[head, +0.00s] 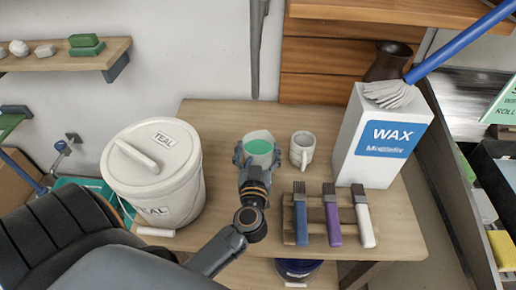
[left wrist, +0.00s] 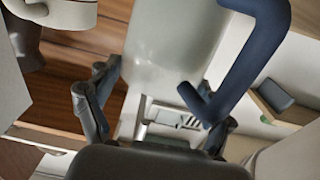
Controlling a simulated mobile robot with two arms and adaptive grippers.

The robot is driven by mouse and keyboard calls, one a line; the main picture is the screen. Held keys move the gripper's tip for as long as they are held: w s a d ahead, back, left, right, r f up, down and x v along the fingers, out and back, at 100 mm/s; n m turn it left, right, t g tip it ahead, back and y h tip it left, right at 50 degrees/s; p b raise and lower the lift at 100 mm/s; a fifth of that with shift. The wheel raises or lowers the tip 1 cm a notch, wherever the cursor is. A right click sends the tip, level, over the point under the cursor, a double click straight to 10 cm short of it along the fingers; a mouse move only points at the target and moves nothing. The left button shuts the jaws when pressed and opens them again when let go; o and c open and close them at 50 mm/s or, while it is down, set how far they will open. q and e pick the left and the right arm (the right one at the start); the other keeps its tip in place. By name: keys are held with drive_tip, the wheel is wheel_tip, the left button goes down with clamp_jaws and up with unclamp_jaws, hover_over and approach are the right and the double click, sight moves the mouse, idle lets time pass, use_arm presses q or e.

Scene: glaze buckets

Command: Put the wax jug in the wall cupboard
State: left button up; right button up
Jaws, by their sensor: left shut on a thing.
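My left gripper (head: 258,158) is shut on a pale jug (head: 259,146) with green inside, over the middle of the wooden table. I see no label on this jug. In the left wrist view the pale jug body (left wrist: 172,50) fills the space between the fingers, with a dark blue bent bar, perhaps its handle, beside it. A tall white box (head: 352,135) lettered WAX stands at the right of the table. I cannot make out a wall cupboard for certain; wooden boards (head: 322,55) show on the wall behind. My right gripper is not in view.
A lidded white bucket (head: 187,190) marked TEAL stands at the left of the table (head: 222,112). A white mug (head: 302,147) is just right of the held jug. Several brushes (head: 333,213) lie on a rack in front. A blue-handled brush (head: 455,45) slants at upper right.

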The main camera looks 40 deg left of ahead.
use_arm(q)
drive_tip(key=o, duration=1.7)
drive_tip(key=shift+o, duration=0.2)
